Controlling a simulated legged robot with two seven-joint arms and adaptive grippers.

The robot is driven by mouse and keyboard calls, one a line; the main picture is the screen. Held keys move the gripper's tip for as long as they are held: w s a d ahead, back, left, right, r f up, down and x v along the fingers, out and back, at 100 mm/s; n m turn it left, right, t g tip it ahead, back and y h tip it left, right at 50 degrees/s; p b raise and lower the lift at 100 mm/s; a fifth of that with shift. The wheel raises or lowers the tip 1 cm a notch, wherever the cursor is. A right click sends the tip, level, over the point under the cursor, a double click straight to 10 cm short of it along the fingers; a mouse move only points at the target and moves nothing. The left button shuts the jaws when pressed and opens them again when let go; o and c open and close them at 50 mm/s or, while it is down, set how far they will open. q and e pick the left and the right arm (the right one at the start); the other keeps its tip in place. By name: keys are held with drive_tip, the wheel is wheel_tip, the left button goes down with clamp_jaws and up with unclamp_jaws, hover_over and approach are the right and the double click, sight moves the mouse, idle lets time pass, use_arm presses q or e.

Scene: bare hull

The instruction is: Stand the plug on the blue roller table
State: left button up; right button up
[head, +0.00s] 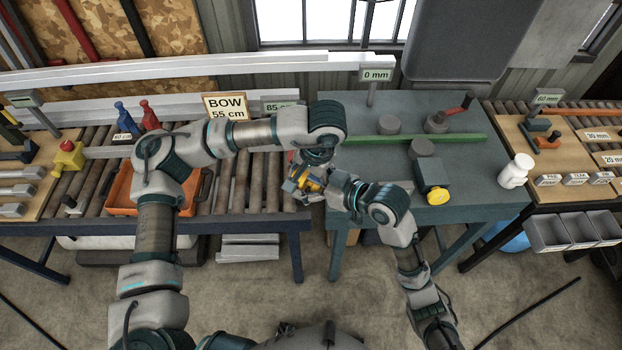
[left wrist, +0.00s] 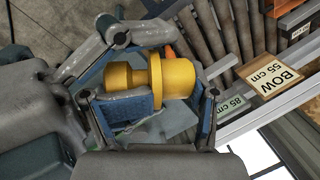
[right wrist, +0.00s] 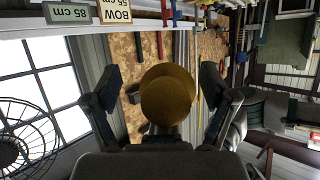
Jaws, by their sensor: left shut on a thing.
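The plug (head: 308,184) is yellow, with a wide round part and a narrower one. My left gripper (left wrist: 150,105) is shut on it and holds it in the air near the gap between the two tables. My right gripper (right wrist: 160,88) is open, its fingers on either side of the plug's round yellow end (right wrist: 167,98), with gaps showing. In the head view both grippers meet at the plug and partly hide it. The blue roller table (head: 256,223) stands at the left, its rollers (head: 262,180) partly hidden by my left arm.
An orange tray (head: 122,190) lies on the rollers. The teal table (head: 480,185) at right holds grey discs, a green bar (head: 460,138), a yellow-capped block (head: 436,195) and a white bottle (head: 515,171). A BOW sign (head: 225,106) stands at the rollers' back. Rollers right of the tray look clear.

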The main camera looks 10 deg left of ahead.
drive_tip(key=shift+w+d, duration=0.1)
drive_tip(key=c, duration=1.1)
use_arm(q)
drive_tip(key=o, duration=1.6)
use_arm(e)
drive_tip(key=shift+c, duration=0.2)
use_arm(q)
drive_tip(key=shift+d+r, duration=0.1)
